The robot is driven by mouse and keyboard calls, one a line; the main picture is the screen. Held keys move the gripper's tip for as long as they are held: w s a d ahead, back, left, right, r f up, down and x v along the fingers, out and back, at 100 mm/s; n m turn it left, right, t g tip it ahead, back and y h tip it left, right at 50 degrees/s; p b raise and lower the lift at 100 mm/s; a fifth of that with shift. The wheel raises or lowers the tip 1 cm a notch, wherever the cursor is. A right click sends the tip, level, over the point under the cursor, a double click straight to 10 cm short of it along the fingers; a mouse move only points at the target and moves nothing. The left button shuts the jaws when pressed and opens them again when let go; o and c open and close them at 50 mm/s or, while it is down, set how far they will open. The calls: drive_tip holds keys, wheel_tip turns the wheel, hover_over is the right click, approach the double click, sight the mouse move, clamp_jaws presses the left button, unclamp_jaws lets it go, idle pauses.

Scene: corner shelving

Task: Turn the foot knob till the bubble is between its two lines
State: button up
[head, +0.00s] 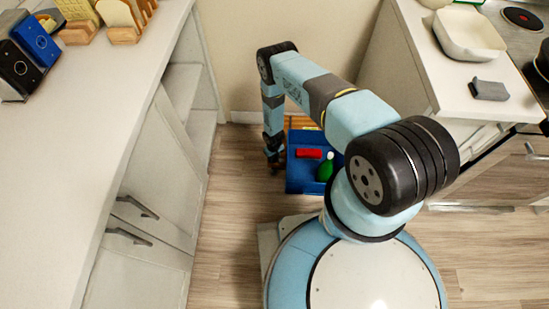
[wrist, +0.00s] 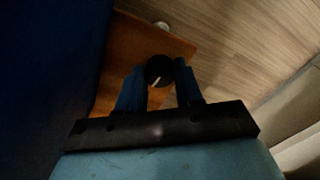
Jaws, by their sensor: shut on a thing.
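The foot knob (wrist: 159,69) is a round black knob with a white pointer line, seen in the wrist view at the edge of an orange-brown wooden board (wrist: 125,50). My gripper (wrist: 160,80) has its two blue fingers on either side of the knob, shut on it. In the head view my gripper (head: 275,162) is low near the floor, at the left side of a blue box; the knob is hidden there. I cannot make out the bubble or its two lines in either view.
The blue box (head: 303,182) holds a red object (head: 309,153) and a green object (head: 326,167). A small pale round piece (wrist: 162,24) shows past the board. Cabinets and a counter (head: 95,120) stand left, another counter (head: 440,75) right. Wooden floor (head: 225,220) is open between.

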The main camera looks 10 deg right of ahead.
sight(274, 158)
drive_tip(key=shift+s, duration=0.1)
idle(0.3)
drive_tip(key=o, duration=1)
drive_tip(key=shift+o, duration=0.2)
drive_tip(key=shift+r, duration=0.1)
wheel_tip(274, 158, up, 14)
drive_tip(key=shift+f, duration=0.25)
